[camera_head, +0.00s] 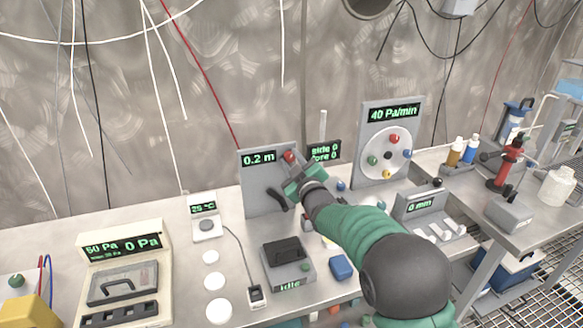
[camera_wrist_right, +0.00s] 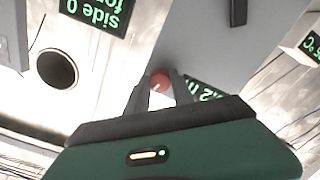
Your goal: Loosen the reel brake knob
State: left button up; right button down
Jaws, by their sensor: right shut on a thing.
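The red brake knob (camera_head: 289,156) sits at the upper right of a grey panel (camera_head: 259,178) whose green display reads 0.2 m. My right gripper (camera_head: 293,171) reaches up to the panel from the lower right and is shut on the red knob. In the right wrist view the red knob (camera_wrist_right: 160,79) shows between the two fingertips of my right gripper (camera_wrist_right: 160,93). The gripper hides part of the panel's right side in the head view. A dark handle (camera_head: 278,198) sits on the panel below the gripper. My left gripper is not in view.
A panel with a white dial and coloured knobs (camera_head: 386,153) reading 40 Pa/min stands to the right. A small display with "side 0" (camera_head: 325,150) is close behind my wrist. Cables hang along the wall.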

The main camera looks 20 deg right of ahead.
jog(key=shift+f+n+b, duration=0.25)
jog(key=shift+n+b, duration=0.3)
jog(key=shift+n, duration=0.4)
jog(key=shift+f+n+b, duration=0.25)
jog(key=shift+n+b, duration=0.25)
jog(key=shift+n, duration=0.45)
jog(key=c, duration=1.2)
grip_release()
jog(key=shift+r, duration=0.1)
jog(key=shift+o, duration=0.5)
jog(key=shift+r, duration=0.2)
jog(key=s, duration=1.6)
jog(key=shift+s+d, duration=0.3)
jog(key=shift+s, duration=0.05)
